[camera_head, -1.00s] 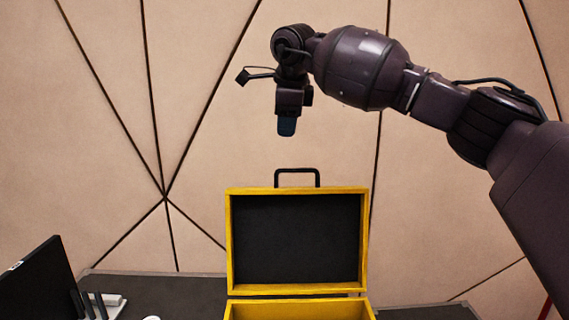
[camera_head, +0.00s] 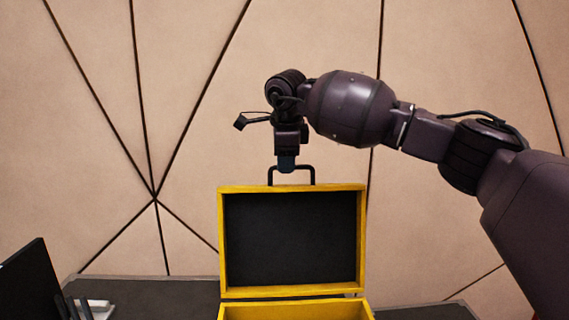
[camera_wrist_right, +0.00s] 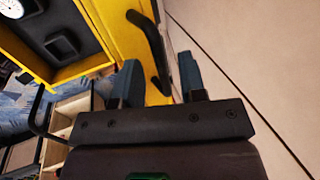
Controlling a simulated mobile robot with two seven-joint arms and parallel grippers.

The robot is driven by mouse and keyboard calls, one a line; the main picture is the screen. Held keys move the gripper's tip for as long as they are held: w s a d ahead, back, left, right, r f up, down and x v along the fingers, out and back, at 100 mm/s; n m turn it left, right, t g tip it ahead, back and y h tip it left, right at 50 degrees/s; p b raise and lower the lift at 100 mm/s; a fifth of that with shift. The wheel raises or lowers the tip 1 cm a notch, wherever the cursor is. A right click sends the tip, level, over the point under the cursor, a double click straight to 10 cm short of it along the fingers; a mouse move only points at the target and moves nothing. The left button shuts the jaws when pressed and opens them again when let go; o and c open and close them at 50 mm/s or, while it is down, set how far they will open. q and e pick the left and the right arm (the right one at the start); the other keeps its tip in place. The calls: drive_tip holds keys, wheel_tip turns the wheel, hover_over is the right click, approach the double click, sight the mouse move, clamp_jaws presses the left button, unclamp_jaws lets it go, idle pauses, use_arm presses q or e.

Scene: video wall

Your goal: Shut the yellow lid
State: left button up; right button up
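The yellow lid (camera_head: 292,240), with a black inner panel, stands upright at the back of the yellow box (camera_head: 296,311). The box is cut off by the bottom edge of the head view. A black handle (camera_head: 313,172) rises from the lid's top edge, and the handle also shows in the right wrist view (camera_wrist_right: 147,36). My right gripper (camera_head: 287,164) points down at the handle. In the right wrist view its two fingers (camera_wrist_right: 162,76) are spread, with the lid's edge and handle seen ahead between them. I cannot tell whether they touch the handle. My left gripper is not in view.
A dark table (camera_head: 150,298) carries the box. A black screen-like panel (camera_head: 28,288) stands at the left, with a small white item (camera_head: 98,307) beside it. A beige panelled wall (camera_head: 100,130) is behind. The space above the table on either side of the lid is clear.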

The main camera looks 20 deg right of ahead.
drive_tip(key=shift+w+f, duration=0.1)
drive_tip(key=shift+f, duration=0.15)
drive_tip(key=shift+c, duration=0.5)
clamp_jaws()
